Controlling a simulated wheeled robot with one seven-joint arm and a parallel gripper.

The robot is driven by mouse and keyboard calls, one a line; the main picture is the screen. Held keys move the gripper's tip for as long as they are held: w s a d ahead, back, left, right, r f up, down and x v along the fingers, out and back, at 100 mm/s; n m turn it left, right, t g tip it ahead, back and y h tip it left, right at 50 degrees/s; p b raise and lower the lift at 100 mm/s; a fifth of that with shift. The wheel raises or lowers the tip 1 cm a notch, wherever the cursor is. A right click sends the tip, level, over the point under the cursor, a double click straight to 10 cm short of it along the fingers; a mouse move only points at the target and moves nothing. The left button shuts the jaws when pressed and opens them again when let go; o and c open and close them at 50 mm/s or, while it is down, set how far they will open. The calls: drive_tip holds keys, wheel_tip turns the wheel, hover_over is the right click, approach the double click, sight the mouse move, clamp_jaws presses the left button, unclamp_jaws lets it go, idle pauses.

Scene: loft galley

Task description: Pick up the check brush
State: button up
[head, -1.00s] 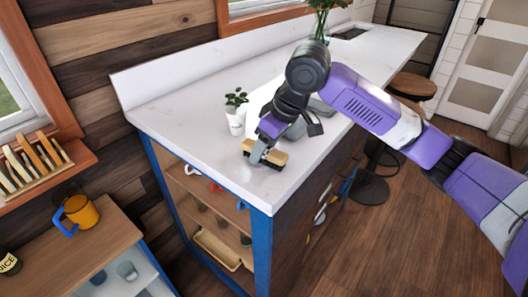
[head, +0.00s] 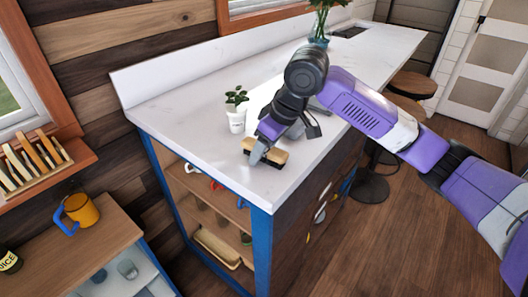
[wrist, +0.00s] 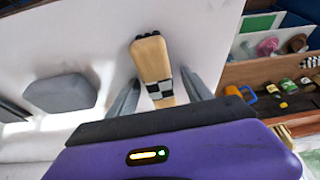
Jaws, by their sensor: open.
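The check brush (head: 274,156) lies on the white counter near its front corner, with a tan body and a dark lower side. In the wrist view its wooden handle with a black-and-white checked band (wrist: 154,68) points away from me, between the two fingers. My gripper (head: 257,157) is right at the brush, with its fingers pointing down. In the wrist view my gripper (wrist: 160,80) is open, one finger on each side of the handle. The brush's near end is hidden behind the gripper body. I cannot tell whether either finger touches it.
A small plant in a white pot (head: 236,119) stands just behind the gripper. A grey rounded block (wrist: 65,93) lies left of the brush in the wrist view. The white counter (head: 185,100) is clear to the left. Open shelves (head: 215,215) are below its edge.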

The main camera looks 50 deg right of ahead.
clamp_jaws()
drive_tip(key=shift+r, duration=0.15)
wheel_tip(320, 180, up, 20)
drive_tip(key=shift+r, duration=0.15)
idle(0.5)
